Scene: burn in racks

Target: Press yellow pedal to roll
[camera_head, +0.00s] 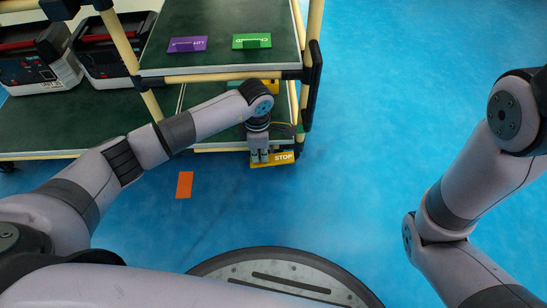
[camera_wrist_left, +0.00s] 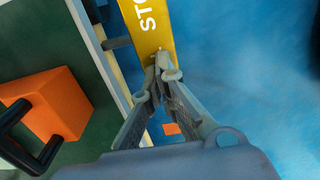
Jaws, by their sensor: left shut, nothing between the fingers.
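The yellow pedal (camera_head: 284,158), marked STOP in white, sticks out low at the front of the rack. In the left wrist view the pedal (camera_wrist_left: 152,28) runs up from the fingertips. My left gripper (camera_head: 259,158) points down over the left part of the pedal. In the left wrist view its fingers (camera_wrist_left: 158,72) are together with nothing between them, and their tips overlap the pedal's near end. I cannot tell whether they touch it. My right arm shows at the right, but its gripper is outside the view.
The rack has dark green shelves (camera_head: 222,40) and cream tube posts. A purple label (camera_head: 187,44) and a green label (camera_head: 252,41) lie on the upper shelf. Black-and-grey devices (camera_head: 38,62) stand at the left. An orange floor marker (camera_head: 184,185) lies nearby. Blue floor at right is clear.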

